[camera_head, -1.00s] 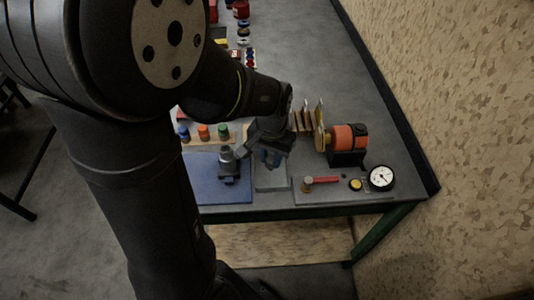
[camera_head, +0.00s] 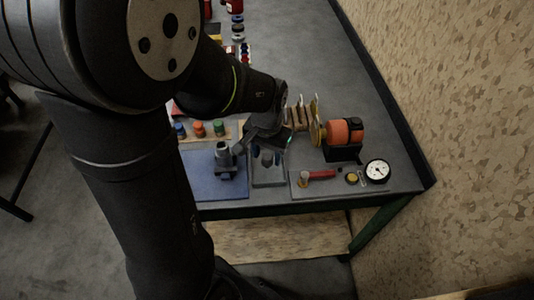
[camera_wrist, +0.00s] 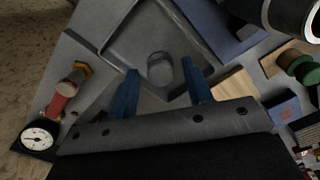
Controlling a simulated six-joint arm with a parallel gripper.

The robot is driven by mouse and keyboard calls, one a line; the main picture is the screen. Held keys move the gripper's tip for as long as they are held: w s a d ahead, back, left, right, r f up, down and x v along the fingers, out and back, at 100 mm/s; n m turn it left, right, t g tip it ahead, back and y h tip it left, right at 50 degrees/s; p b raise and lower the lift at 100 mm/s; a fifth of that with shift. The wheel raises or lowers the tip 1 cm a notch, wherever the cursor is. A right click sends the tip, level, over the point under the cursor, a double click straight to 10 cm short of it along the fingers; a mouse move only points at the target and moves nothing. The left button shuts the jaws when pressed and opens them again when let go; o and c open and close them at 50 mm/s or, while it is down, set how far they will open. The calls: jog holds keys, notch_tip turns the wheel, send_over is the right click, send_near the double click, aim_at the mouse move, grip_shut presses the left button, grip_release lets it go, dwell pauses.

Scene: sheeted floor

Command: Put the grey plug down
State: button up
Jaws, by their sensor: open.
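The grey plug (camera_wrist: 160,68) stands in a shallow grey tray (camera_wrist: 118,38), between and just beyond my fingertips in the wrist view. In the head view the plug (camera_head: 267,159) shows below my gripper (camera_head: 268,148), over the tray (camera_head: 270,181). My gripper (camera_wrist: 160,82) is open, with one blue finger on each side of the plug and visible gaps to it. The plug's lower end is hard to make out.
A blue mat (camera_head: 225,187) with a metal fitting (camera_head: 224,160) lies left of the tray. A red-handled tool (camera_head: 320,175), a dial gauge (camera_head: 377,171) and an orange motor (camera_head: 345,131) are to the right. Coloured knobs (camera_head: 198,128) stand behind the mat.

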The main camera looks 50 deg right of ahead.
aim_at(267, 157)
notch_tip(267, 157, up, 12)
jog(key=shift+f, duration=0.2)
jog(key=shift+o, duration=0.4)
